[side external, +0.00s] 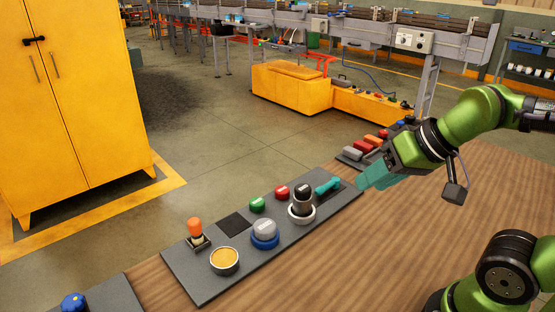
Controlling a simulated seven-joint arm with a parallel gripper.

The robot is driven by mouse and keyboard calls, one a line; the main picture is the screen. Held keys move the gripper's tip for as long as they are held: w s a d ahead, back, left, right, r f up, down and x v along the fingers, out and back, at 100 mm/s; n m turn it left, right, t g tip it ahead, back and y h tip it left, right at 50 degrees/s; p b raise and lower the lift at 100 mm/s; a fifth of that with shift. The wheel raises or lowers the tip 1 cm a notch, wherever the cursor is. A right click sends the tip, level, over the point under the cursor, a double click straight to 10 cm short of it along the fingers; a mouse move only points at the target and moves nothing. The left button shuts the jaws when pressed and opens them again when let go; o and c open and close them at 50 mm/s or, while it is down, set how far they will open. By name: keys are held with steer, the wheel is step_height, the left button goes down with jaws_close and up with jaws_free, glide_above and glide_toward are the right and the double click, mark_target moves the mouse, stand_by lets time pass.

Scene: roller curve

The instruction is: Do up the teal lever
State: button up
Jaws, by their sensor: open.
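The teal lever (328,186) is a short handle at the far right end of the dark grey control panel (200,284). It leans low toward the upper right, and its pivot is too small to make out. My gripper (366,182) has teal fingers and comes in from the right, just right of the lever at the panel's right end. A gap shows between the fingertips and the lever in this view. The jaws are open and nothing shows between them. The depth between gripper and lever is hard to judge.
On the panel are a black-topped knob (302,203), red button (282,192), green button (257,205), grey-and-blue button (265,232), orange-topped switch (195,230) and yellow button (224,260). Another panel with coloured blocks (365,146) lies behind my gripper. The wooden table (400,250) is clear in front.

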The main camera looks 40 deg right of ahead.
steer(key=shift+o, duration=0.4)
steer(key=shift+f, duration=0.1)
steer(key=m+g+h, duration=0.2)
steer(key=m+g, duration=0.5)
steer(key=m, duration=0.7)
glide_above(325, 186)
step_height(325, 186, down, 6)
steer(key=r, duration=0.1)
step_height(325, 186, down, 17)
steer(key=shift+w+r, duration=0.1)
steer(key=shift+r, duration=0.05)
jaws_close()
